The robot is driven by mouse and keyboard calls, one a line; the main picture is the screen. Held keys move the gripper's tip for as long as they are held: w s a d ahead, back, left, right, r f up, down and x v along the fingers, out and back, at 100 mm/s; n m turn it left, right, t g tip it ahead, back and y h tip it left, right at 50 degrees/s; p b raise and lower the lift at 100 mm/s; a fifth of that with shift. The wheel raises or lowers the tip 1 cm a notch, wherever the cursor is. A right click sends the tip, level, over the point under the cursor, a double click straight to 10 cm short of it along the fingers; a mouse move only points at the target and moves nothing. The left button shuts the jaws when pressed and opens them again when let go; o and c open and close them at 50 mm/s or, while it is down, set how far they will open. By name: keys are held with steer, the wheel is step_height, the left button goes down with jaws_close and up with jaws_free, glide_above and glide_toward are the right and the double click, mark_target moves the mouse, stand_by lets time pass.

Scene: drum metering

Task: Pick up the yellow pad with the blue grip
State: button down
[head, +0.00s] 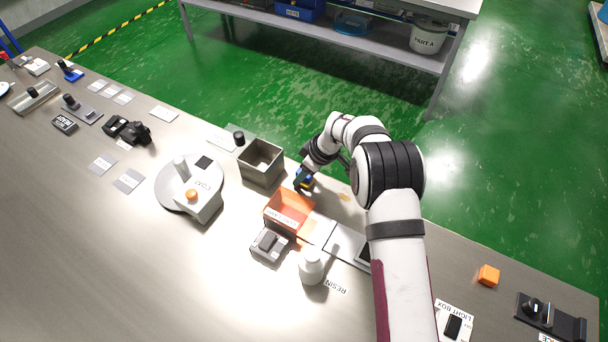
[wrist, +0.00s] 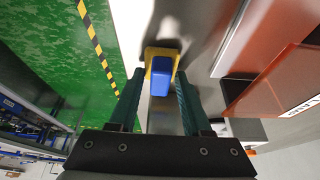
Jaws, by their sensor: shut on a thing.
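The yellow pad (wrist: 162,52) with its blue grip (wrist: 161,76) sits between the fingertips in the wrist view. My gripper (wrist: 158,84) is shut on the blue grip, with one dark green finger on each side. In the head view my gripper (head: 303,180) is just behind the orange bin, near the table's far edge. The blue grip (head: 306,178) shows small there, with the pad mostly hidden. I cannot tell whether the pad touches the table.
The orange bin (head: 289,222) stands close in front of my gripper and a grey open box (head: 244,172) to its left. A white bottle (head: 312,267) and a grey device (head: 269,245) are nearer. A round white turntable (head: 171,205) is farther left.

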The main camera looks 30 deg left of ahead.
mark_target(299, 170)
step_height(299, 170, up, 4)
steer(key=shift+d+r, duration=0.1)
steer(key=w+d+r, duration=0.2)
steer(key=d+r, duration=0.4)
steer(key=d, duration=0.5)
steer(key=shift+d+r, duration=0.15)
steer(key=shift+r, duration=0.1)
